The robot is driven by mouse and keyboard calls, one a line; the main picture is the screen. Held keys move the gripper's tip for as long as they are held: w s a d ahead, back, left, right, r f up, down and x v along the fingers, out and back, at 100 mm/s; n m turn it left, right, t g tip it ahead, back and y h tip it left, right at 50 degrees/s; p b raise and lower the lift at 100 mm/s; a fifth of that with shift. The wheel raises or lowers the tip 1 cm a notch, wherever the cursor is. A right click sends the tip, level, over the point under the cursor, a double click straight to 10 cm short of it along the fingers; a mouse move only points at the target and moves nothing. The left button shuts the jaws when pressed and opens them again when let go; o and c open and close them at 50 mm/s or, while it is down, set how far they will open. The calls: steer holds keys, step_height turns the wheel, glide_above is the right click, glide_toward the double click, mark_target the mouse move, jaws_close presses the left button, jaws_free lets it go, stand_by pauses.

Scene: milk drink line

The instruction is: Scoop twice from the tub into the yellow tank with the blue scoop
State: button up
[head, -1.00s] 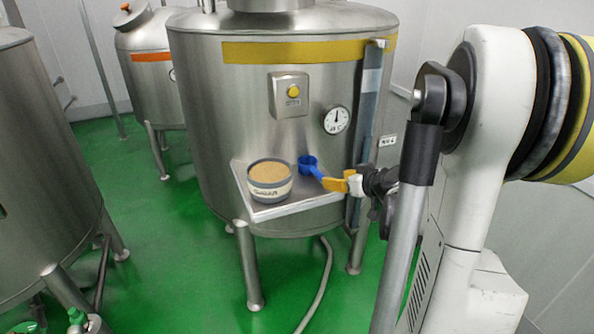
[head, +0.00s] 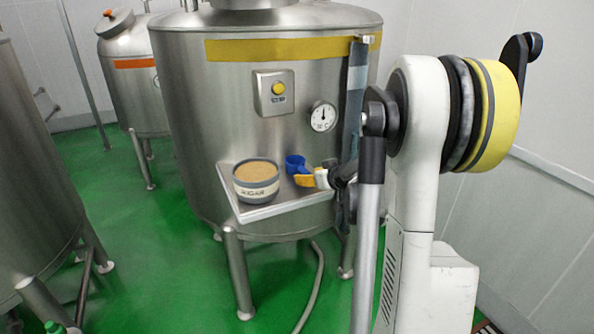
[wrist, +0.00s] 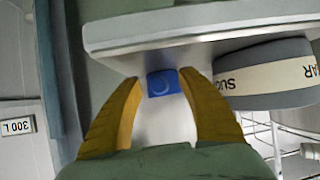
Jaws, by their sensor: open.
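The blue scoop (head: 294,163) sits at the right part of a metal shelf on the front of the tank with the yellow band (head: 285,49). The tub (head: 256,191), labelled SUGAR and filled with pale brown grains, stands on the shelf left of the scoop. My gripper (head: 302,180) has yellow fingers and is open at the handle side of the scoop. In the wrist view, a blue end of the scoop (wrist: 163,84) lies between the open fingertips. I cannot tell whether they touch it. The tub (wrist: 268,76) is right of the fingers there.
The metal shelf (head: 280,213) has a raised rim, close to my fingers in the wrist view (wrist: 200,42). A button box (head: 273,93) and a dial (head: 323,117) are on the tank above. An orange-banded tank (head: 133,88) and another steel tank (head: 35,170) stand left.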

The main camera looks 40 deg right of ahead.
jaws_close()
steer(key=shift+r, duration=0.1)
steer(key=shift+r+p, duration=2.15)
steer(key=shift+r, duration=0.8)
steer(key=shift+f, duration=0.1)
